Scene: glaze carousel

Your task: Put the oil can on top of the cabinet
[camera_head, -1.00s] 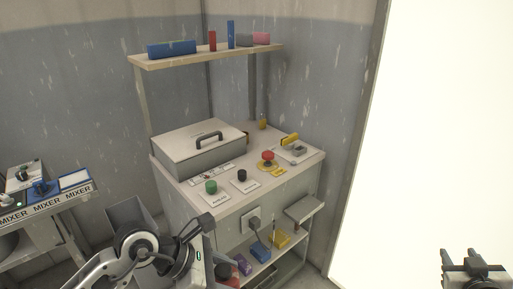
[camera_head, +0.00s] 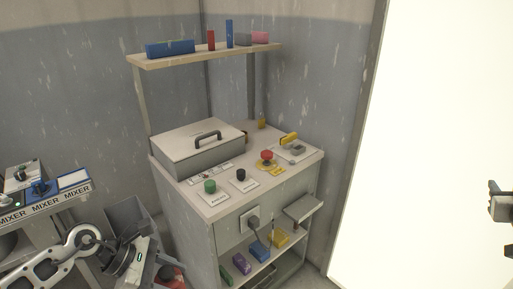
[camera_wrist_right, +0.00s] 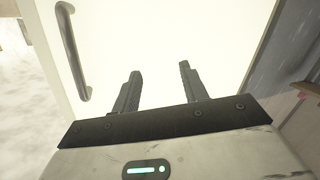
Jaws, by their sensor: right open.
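A yellow item (camera_head: 279,238) with a thin upright stem beside it lies on the open lower shelf of the cabinet (camera_head: 205,240); it looks like the oil can, but it is small in view. A smaller yellow bottle-like item (camera_head: 262,124) stands at the back of the cabinet top. My right gripper (camera_wrist_right: 160,70) is open and empty, facing a bright white panel; it also shows at the right edge of the head view (camera_head: 497,202), far from the cabinet. My left gripper (camera_head: 168,272) is low, left of the cabinet; its jaws are not clear.
A grey lidded box (camera_head: 200,148), knobs and a red button (camera_head: 267,156) occupy the cabinet top. A wall shelf (camera_head: 205,56) hangs above. Blue (camera_head: 259,252) and purple (camera_head: 241,264) items share the lower shelf. A mixer bench (camera_head: 45,205) and grey bin (camera_head: 125,215) stand left.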

